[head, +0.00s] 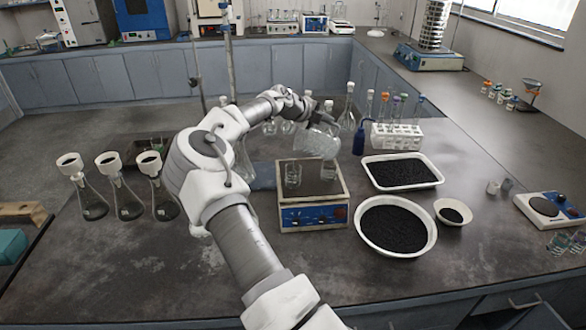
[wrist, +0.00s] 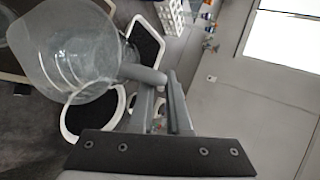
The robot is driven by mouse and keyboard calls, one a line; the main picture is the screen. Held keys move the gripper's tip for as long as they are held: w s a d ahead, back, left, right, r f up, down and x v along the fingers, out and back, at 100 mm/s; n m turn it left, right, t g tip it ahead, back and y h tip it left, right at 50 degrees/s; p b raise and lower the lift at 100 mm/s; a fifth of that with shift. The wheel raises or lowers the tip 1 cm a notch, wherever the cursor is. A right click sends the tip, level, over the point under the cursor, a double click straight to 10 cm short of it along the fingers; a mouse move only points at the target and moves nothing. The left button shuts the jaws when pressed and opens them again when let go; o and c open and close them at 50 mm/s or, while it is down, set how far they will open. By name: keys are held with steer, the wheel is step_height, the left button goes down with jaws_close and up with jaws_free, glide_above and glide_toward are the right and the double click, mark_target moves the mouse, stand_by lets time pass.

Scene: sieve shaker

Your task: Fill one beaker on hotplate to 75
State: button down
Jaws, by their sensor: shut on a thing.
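The hotplate (head: 315,217) has a blue front panel and a dark top, and stands mid-bench. A clear beaker (head: 292,175) stands on its left part. My gripper (head: 309,116) is shut on the handle of a clear glass jug (head: 318,145), which is tilted above the hotplate. In the wrist view, the jug (wrist: 80,45) is at upper left and my gripper (wrist: 161,83) is at its handle. I see no liquid stream.
A white tray of black grains (head: 440,175) and a round white bowl of them (head: 360,243) lie right of the hotplate. A blue wash bottle (head: 361,139) and a white tube rack (head: 396,148) stand behind. Flasks with funnels (head: 127,204) stand left. The front bench is clear.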

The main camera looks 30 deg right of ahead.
mark_target(334, 138)
stand_by(0.6)
steer(key=shift+s+d+r+m+y+p, duration=0.15)
steer(key=shift+d+r+p, duration=0.1)
steer(key=shift+r, duration=0.15)
steer(key=shift+w+d+r+m+y+p, duration=0.1)
steer(key=shift+d+r+y+p, duration=0.1)
steer(key=shift+r+p, duration=0.15)
steer(key=shift+s+d+r+m+y+p, duration=0.1)
steer(key=shift+d+r+y+p, duration=0.1)
steer(key=shift+r, duration=0.25)
steer(key=shift+s+d+f+y+p, duration=0.15)
steer(key=shift+s+d+f+y, duration=0.05)
steer(key=shift+d+f+y, duration=0.35)
steer(key=shift+s+d+f+y+p, duration=0.2)
steer(key=shift+d+f+y, duration=0.2)
steer(key=shift+y, duration=0.2)
steer(key=shift+d+f+m+t+y, duration=0.15)
steer(key=shift+f+m+t+y, duration=0.15)
steer(key=shift+y, duration=0.1)
steer(key=shift+w+f, duration=0.1)
steer(key=shift+f, duration=0.1)
steer(key=s+d+f+m+t+y+p, duration=0.1)
steer(key=d+f+y+p, duration=0.4)
steer(key=d+y+p, duration=0.1)
steer(key=shift+s+t+y+p, duration=0.3)
steer(key=shift+s+t+p, duration=0.1)
steer(key=shift+p, duration=0.25)
